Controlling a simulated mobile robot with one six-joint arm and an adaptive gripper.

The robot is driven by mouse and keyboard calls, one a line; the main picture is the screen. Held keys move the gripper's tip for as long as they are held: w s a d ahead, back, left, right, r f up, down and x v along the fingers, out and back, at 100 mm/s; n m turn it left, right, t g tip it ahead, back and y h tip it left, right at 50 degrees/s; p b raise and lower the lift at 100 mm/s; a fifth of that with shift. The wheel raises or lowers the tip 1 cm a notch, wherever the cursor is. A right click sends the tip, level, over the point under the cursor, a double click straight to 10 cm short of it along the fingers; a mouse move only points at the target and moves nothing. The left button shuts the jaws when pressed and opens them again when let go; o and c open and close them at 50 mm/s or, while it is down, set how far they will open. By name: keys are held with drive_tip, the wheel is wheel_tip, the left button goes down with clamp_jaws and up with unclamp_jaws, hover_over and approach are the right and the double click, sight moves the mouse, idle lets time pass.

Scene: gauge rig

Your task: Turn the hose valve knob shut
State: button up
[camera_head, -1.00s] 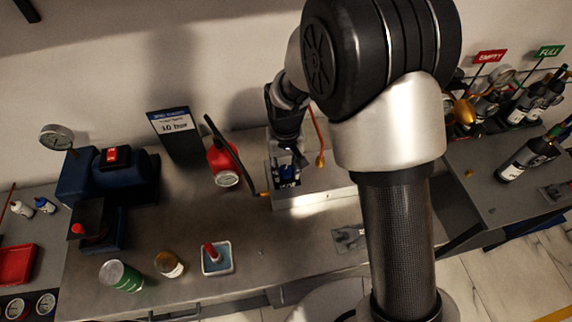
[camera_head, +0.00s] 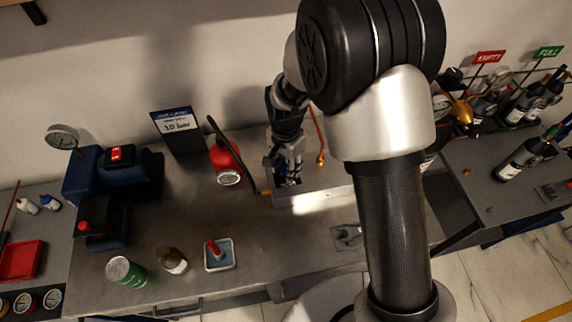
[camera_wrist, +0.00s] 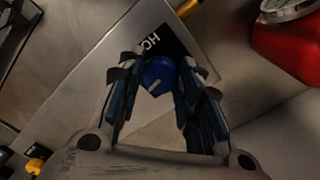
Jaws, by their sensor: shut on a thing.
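The hose valve knob (camera_wrist: 158,74) is blue with a pale pointer mark, in the wrist view on a grey metal panel beside a black label that is partly hidden and starts "HO". My gripper (camera_wrist: 154,82) is shut on the knob, with a finger on each side of it. In the head view my gripper (camera_head: 290,172) reaches down to the grey metal rig (camera_head: 320,200) at the back of the bench. The knob cannot be made out clearly there.
A sign (camera_head: 175,122) stands behind. A green can (camera_head: 126,271), a jar (camera_head: 173,260) and a small tray (camera_head: 219,262) stand near the front edge. A yellow knob (camera_wrist: 34,166) is at lower left.

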sight(286, 169)
drive_tip(key=shift+m, duration=1)
drive_tip(key=o, duration=1.1)
drive_tip(key=shift+c, duration=0.2)
drive_tip(key=shift+r, duration=0.1)
wheel_tip(286, 169, up, 12)
